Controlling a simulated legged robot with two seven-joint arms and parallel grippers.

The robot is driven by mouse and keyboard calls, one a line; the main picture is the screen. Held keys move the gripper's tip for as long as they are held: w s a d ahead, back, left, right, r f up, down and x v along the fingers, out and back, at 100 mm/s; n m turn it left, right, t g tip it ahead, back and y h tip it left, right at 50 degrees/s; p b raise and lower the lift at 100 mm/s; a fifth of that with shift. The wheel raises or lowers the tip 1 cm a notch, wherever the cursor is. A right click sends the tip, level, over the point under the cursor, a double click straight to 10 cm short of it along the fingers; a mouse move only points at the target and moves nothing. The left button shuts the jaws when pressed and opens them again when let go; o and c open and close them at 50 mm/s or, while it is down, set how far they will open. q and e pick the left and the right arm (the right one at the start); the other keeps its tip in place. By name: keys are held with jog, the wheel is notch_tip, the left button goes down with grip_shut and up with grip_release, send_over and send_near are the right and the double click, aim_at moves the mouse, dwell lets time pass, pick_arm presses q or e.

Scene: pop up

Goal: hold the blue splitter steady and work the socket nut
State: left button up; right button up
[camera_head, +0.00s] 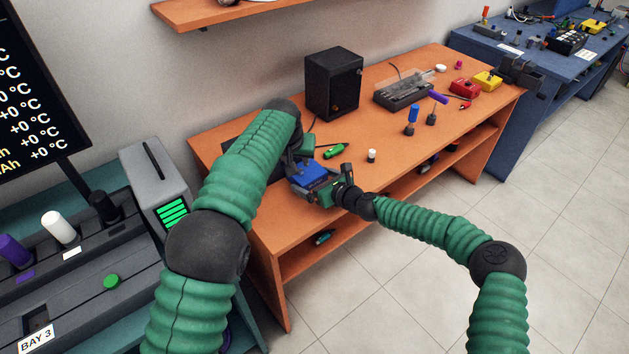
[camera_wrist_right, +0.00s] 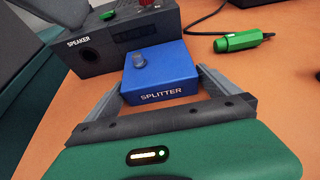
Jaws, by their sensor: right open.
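The blue splitter (camera_head: 307,173) sits on the orange bench near its front edge. In the right wrist view my right gripper (camera_wrist_right: 160,95) is open, with one finger on each side of the splitter's near part. I cannot tell whether the fingers touch it. My left gripper (camera_head: 298,160) is just behind the splitter in the head view; its fingers are too dark and small to read.
A dark speaker (camera_wrist_right: 115,38) with a green button and red knob stands right behind the splitter. A green plug (camera_head: 335,151) and a white-topped bottle (camera_head: 371,155) are to the right. A black box (camera_head: 333,83) stands at the back. Bench between them is clear.

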jog(key=shift+d, duration=0.1)
jog(key=c, duration=1.6)
